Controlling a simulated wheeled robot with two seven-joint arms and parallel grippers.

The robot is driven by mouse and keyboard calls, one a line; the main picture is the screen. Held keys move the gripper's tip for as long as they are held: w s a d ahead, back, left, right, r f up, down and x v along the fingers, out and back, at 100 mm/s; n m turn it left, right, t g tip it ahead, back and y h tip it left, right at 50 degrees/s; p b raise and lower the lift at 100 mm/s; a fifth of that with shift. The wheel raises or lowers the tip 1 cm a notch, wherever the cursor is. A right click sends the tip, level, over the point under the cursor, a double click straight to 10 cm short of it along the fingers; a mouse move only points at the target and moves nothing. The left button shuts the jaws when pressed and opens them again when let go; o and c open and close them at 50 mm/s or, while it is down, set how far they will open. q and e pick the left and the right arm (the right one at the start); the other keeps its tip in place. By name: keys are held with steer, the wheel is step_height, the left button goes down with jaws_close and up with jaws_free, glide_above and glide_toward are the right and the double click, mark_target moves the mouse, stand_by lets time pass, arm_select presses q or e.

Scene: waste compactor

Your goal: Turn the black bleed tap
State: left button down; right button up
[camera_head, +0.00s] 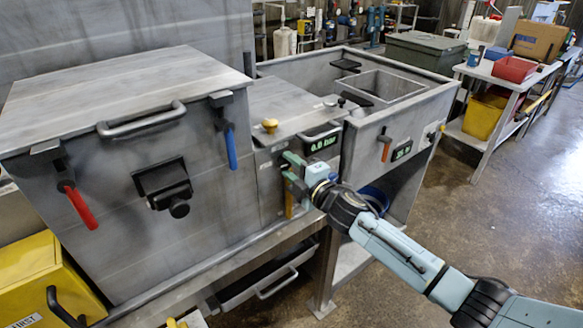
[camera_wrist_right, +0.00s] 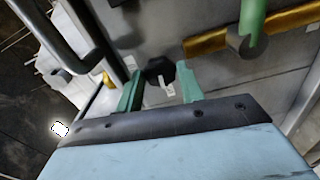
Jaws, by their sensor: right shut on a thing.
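The black bleed tap (camera_wrist_right: 157,71) is a small dark knob with a pale pointer mark, seen in the right wrist view between the green fingers. My right gripper (camera_wrist_right: 160,88) is shut on the tap, one finger on each side. In the head view my right gripper (camera_head: 292,172) is at the front of the grey control panel, just below the pressure display (camera_head: 322,142), which reads 0.0 bar. There the gripper hides the tap. My left gripper is not in view.
A yellow knob (camera_head: 270,125) sits above the gripper. The compactor lid (camera_head: 120,85), with red (camera_head: 80,207) and blue (camera_head: 231,148) handles, is at left. In the wrist view, a green rod (camera_wrist_right: 252,18) and a brass-coloured bar (camera_wrist_right: 205,45) are close by.

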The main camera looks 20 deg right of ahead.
steer(key=o, duration=1)
steer(key=v, duration=1.3)
steer(key=shift+s, duration=0.2)
